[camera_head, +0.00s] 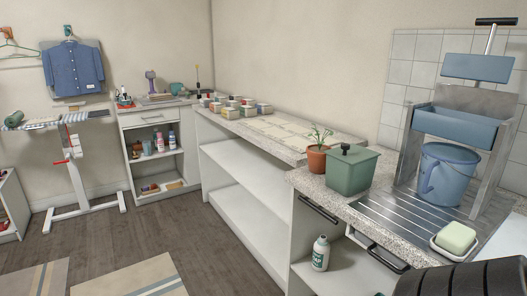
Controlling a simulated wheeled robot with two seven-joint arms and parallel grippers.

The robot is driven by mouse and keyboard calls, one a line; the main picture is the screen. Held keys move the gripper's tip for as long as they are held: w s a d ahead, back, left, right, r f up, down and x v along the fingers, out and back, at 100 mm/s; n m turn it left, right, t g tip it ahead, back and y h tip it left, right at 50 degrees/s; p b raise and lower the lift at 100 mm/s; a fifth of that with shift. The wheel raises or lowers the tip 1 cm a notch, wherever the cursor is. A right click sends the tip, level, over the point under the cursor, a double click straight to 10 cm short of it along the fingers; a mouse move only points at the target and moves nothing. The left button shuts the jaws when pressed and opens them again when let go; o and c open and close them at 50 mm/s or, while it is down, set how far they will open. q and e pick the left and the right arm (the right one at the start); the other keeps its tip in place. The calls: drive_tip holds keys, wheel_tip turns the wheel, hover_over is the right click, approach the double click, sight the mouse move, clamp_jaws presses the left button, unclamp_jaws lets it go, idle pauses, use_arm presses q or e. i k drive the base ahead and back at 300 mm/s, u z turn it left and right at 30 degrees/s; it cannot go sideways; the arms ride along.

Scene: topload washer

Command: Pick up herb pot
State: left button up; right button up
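The herb pot (318,158) is a small terracotta pot with a thin green plant growing from it. It stands upright on the speckled counter (319,183), close to the step between the two counter levels. A green lidded canister (349,170) stands just right of it and slightly nearer, and seems to hide a little of the pot's right edge.
A blue bucket (447,174) stands on the ribbed metal drainer, with a soap dish (455,239) in front. A white bottle (320,253) stands on a lower shelf. Small boxes (238,106) line the far counter. The wooden floor (110,246) has open room.

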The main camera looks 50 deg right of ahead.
sight(316, 159)
drive_tip(key=z, duration=0.4)
drive_tip(key=i, duration=1.15)
drive_tip(key=z, duration=0.9)
